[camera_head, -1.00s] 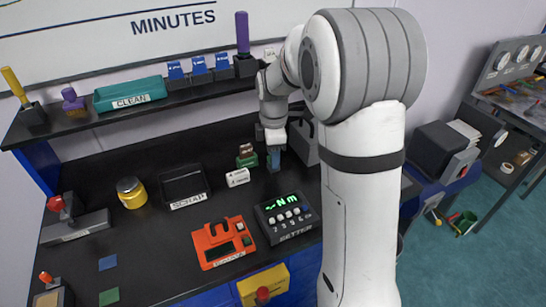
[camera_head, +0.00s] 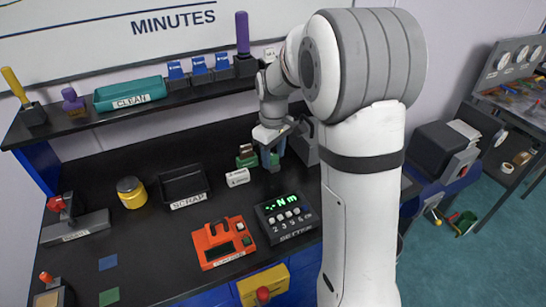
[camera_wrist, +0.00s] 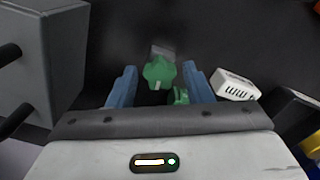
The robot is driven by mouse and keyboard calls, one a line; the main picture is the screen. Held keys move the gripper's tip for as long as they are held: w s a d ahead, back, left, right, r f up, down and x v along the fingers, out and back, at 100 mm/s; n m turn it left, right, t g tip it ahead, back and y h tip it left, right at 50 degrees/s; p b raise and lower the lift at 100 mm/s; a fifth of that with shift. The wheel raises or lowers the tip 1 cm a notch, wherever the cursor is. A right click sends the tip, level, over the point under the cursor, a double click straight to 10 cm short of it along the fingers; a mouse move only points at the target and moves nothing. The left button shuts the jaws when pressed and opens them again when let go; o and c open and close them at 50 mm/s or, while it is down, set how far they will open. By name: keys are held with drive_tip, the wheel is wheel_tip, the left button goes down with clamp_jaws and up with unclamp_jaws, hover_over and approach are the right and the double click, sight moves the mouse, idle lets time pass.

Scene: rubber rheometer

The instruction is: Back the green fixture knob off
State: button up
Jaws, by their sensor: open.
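The green knob (camera_wrist: 158,76) shows in the wrist view with a pale mark on its near side and a grey piece behind it. My gripper (camera_wrist: 160,70) is open, with one blue finger on each side of the knob. Gaps show between the fingers and the knob, and I cannot tell how far above it they are. In the head view my gripper (camera_head: 271,159) points down at the back of the black bench, with some green visible between its fingers. The arm hides part of the bench there.
A second green part (camera_head: 246,160) with a brownish top stands left of my gripper. A small white labelled block (camera_head: 237,177) lies in front of it. A grey box (camera_wrist: 42,65) with dark rods stands close by. A keypad display (camera_head: 285,216) is nearer on the bench.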

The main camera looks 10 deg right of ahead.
drive_tip(key=m, duration=0.5)
drive_tip(key=shift+c, duration=0.6)
drive_tip(key=c, duration=0.7)
drive_tip(key=n, duration=0.4)
drive_tip(key=shift+n, duration=0.4)
drive_tip(key=n, duration=0.4)
drive_tip(key=shift+n, duration=0.3)
